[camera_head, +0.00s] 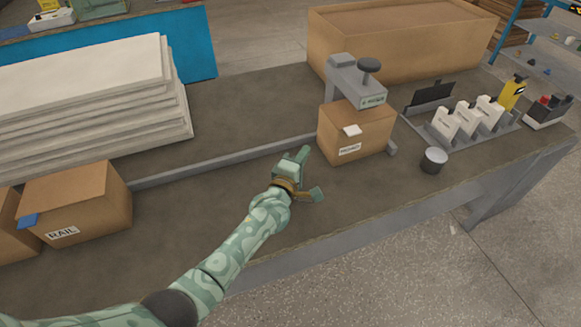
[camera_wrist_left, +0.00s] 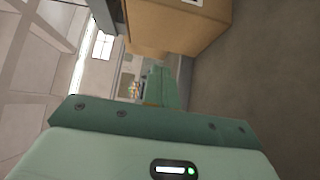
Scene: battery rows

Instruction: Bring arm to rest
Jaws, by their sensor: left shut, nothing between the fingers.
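My left arm, patterned in green, reaches in from the bottom left of the head view. Its gripper (camera_head: 303,153) is above the grey-brown table (camera_head: 240,100), just left of a cardboard box with a label (camera_head: 345,140). The gripper is shut and empty. In the left wrist view the green gripper (camera_wrist_left: 162,88) points past the side of a cardboard box (camera_wrist_left: 190,25). My right gripper is not in view.
A box labelled RAIL (camera_head: 85,205) stands at the left, with white sheets (camera_head: 90,100) behind it. A grey press (camera_head: 358,85) stands over the labelled box. A metal cylinder (camera_head: 434,160) and a rack of white pieces (camera_head: 468,120) are at the right. A low rail (camera_head: 220,163) crosses the table.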

